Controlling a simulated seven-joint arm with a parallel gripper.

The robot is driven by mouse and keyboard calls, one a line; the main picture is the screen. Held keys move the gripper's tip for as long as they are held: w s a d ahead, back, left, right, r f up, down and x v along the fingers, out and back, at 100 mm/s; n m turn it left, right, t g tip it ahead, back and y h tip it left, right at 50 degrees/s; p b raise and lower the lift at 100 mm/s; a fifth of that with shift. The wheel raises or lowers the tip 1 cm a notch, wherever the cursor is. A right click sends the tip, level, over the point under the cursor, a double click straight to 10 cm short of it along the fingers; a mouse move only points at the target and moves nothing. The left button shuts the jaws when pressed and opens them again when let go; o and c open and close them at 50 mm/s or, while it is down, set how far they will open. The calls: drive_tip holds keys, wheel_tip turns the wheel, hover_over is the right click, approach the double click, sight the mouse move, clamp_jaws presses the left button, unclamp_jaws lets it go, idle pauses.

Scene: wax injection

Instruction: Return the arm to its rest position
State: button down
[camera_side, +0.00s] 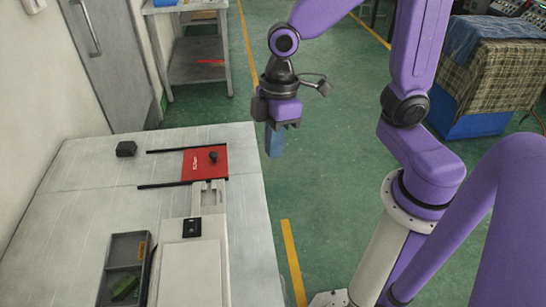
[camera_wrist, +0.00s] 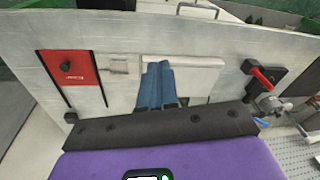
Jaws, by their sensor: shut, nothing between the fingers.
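My gripper (camera_side: 274,142) has blue fingers and hangs pointing down past the right edge of the metal table, above the green floor. It is raised and touches nothing that I can see. In the wrist view its two blue fingers (camera_wrist: 157,84) lie side by side, shut and empty. My purple arm reaches to it from the upper right of the side view.
The metal table (camera_side: 85,171) bears a red plate (camera_side: 196,164) between two black rails, a small black block (camera_side: 126,149), a white machine (camera_side: 190,270) and a grey tray (camera_side: 114,270) with a green piece (camera_side: 125,286). A cloth-covered blue box stands right.

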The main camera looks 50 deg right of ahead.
drive_tip(key=s+d+h, duration=0.1)
drive_tip(key=s+d, duration=0.6)
drive_tip(key=s, duration=0.5)
drive_tip(key=shift+d+r, duration=0.15)
drive_tip(key=shift+r, duration=0.3)
